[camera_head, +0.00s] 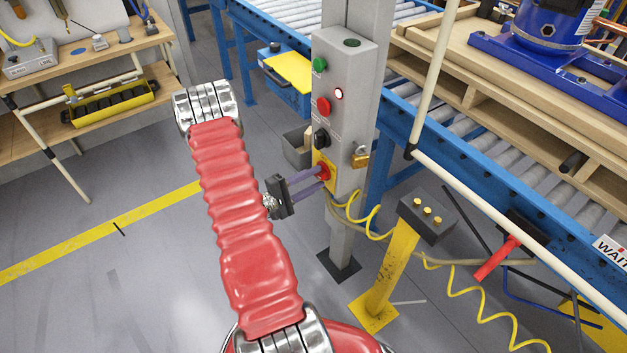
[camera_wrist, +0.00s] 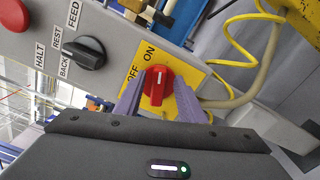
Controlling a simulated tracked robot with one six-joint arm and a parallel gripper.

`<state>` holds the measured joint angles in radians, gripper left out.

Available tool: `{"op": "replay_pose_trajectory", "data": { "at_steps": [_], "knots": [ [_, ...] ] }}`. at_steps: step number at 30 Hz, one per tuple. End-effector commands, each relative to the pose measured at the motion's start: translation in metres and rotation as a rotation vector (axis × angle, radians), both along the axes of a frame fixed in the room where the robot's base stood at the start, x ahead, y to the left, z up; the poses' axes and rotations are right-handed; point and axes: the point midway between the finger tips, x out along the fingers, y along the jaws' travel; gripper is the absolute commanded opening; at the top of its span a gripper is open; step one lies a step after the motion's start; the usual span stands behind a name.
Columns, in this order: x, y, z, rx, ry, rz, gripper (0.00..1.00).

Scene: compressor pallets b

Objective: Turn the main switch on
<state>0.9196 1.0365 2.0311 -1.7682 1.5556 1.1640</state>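The main switch is a red rotary knob (camera_wrist: 157,87) on a yellow plate with ON and OFF labels. In the head view this knob (camera_head: 323,171) is low on the front of the grey control post. A white mark on the knob points roughly up in the wrist view; I cannot tell for certain which label it meets. My gripper (camera_head: 323,179) is at the knob, with its purple fingers apart, one on each side. In the wrist view my gripper (camera_wrist: 159,90) is open around the knob; clear contact does not show.
The control box (camera_head: 343,100) also carries green and red buttons and a black selector. A brass padlock (camera_head: 360,158) hangs on its right side. Yellow coiled cable (camera_head: 368,220) and a yellow stand (camera_head: 390,270) are close below right. Open floor lies to the left.

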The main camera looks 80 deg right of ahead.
Motion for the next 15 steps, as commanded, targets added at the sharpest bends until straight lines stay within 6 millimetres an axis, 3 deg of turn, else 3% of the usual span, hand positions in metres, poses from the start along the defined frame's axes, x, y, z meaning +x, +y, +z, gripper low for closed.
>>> {"op": "replay_pose_trajectory", "data": {
  "at_steps": [15],
  "knots": [
    [0.04,0.044,0.0,0.001,0.001,0.004,0.36]
  ]
}}
